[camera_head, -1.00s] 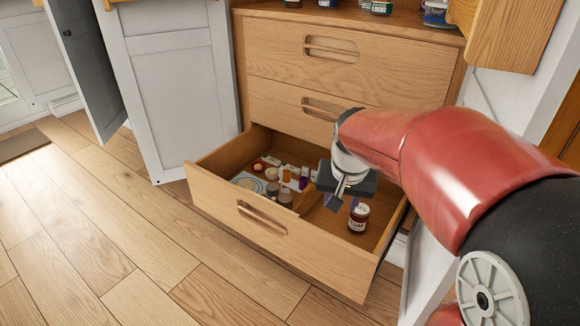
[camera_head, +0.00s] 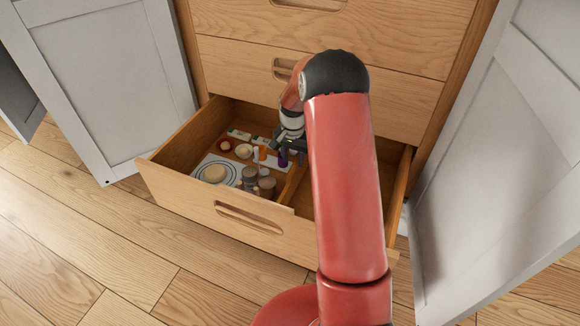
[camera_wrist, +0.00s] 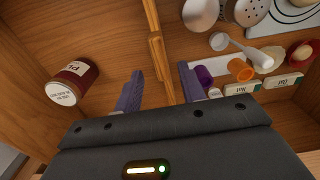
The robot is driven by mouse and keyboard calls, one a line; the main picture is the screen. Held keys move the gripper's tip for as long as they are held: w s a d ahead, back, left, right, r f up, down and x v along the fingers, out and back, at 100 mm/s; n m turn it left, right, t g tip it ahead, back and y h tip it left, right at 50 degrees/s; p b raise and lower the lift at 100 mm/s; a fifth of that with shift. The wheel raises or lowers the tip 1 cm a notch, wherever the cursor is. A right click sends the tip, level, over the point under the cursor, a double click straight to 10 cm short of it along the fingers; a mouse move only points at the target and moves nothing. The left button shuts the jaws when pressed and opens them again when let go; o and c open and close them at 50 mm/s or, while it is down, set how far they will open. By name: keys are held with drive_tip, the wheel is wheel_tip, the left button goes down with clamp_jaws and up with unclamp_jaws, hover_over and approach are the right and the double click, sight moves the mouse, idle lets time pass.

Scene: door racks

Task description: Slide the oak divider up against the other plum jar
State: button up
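The oak divider (camera_wrist: 157,55) is a thin wooden strip running across the drawer floor. In the wrist view it passes between the fingers of my gripper (camera_wrist: 160,78), which are apart, with visible gaps on both sides. A plum jar (camera_wrist: 73,82), dark red with a white lid and partly readable label, lies left of the divider in that view, with bare floor between. In the head view my arm hides this jar and part of the divider (camera_head: 292,186). My gripper (camera_head: 289,150) is low inside the drawer there, its fingertips partly hidden.
The open drawer (camera_head: 225,214) holds shakers (camera_head: 257,183), a plate (camera_head: 214,173), a purple container (camera_wrist: 204,76), an orange cup (camera_wrist: 240,69) and small boxes, all on the wrist view's right. The drawer walls and a cabinet door (camera_head: 490,150) bound the space.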

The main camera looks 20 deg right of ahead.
sight(293, 168)
wheel_tip(293, 168, down, 6)
drive_tip(key=shift+r, duration=0.2)
clamp_jaws()
idle(0.4)
